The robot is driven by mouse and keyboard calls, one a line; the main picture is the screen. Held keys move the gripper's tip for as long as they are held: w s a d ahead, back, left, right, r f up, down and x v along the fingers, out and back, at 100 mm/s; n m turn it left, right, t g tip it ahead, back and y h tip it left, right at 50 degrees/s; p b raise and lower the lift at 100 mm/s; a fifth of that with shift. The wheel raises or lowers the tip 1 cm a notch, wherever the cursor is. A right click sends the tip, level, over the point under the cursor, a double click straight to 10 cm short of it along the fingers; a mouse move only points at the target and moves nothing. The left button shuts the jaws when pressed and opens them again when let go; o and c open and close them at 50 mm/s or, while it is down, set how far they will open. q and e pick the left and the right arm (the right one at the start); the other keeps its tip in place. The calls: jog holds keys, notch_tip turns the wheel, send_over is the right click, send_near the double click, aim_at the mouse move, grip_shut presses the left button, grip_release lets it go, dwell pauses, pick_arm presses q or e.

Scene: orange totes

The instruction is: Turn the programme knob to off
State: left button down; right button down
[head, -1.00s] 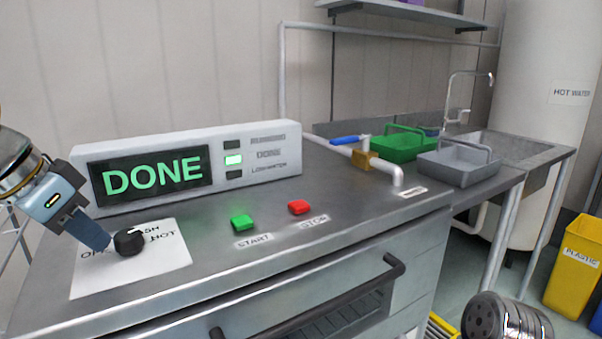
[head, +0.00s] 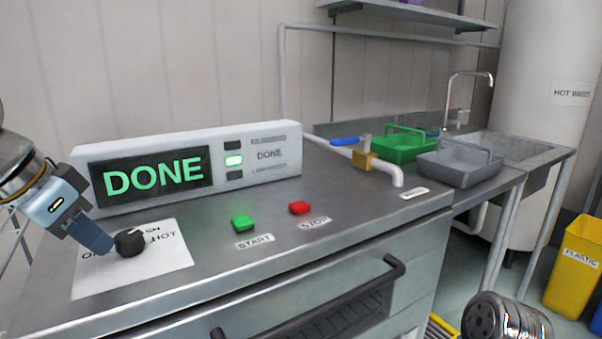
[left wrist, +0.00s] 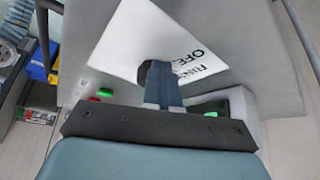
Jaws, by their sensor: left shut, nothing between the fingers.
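The programme knob (head: 130,242) is small, round and black. It sits on a white label sheet (head: 172,257) on the left of the metal machine top. Printed words around it include HOT, and others are partly covered. My left gripper (head: 106,248) is shut and empty, its fingertips right beside the knob's left side; I cannot tell whether they touch. In the left wrist view the shut fingers (left wrist: 162,92) cover most of the knob (left wrist: 146,72). Which word the knob's mark points at is unclear. My right gripper's fingers are not in view.
A display panel (head: 230,138) reading DONE stands behind the knob. A green START button (head: 242,222) and a red STOP button (head: 300,207) lie to the right. A pipe with a blue-handled valve (head: 346,141) and green (head: 398,149) and grey (head: 455,168) baskets are farther right.

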pick_arm(q)
jog(key=shift+s+d, duration=0.2)
jog(key=shift+d, duration=0.25)
jog(key=shift+s+d, duration=0.2)
jog(key=shift+d, duration=0.4)
jog(key=shift+s, duration=0.2)
jog(key=shift+s, duration=0.1)
jog(key=shift+s+r+p, duration=0.1)
jog(key=shift+r+p, duration=0.15)
jog(key=shift+p, duration=0.15)
notch_tip(320, 180, up, 4)
jog(key=shift+r+p, duration=0.1)
jog(key=shift+p, duration=0.65)
jog(key=shift+r, duration=0.65)
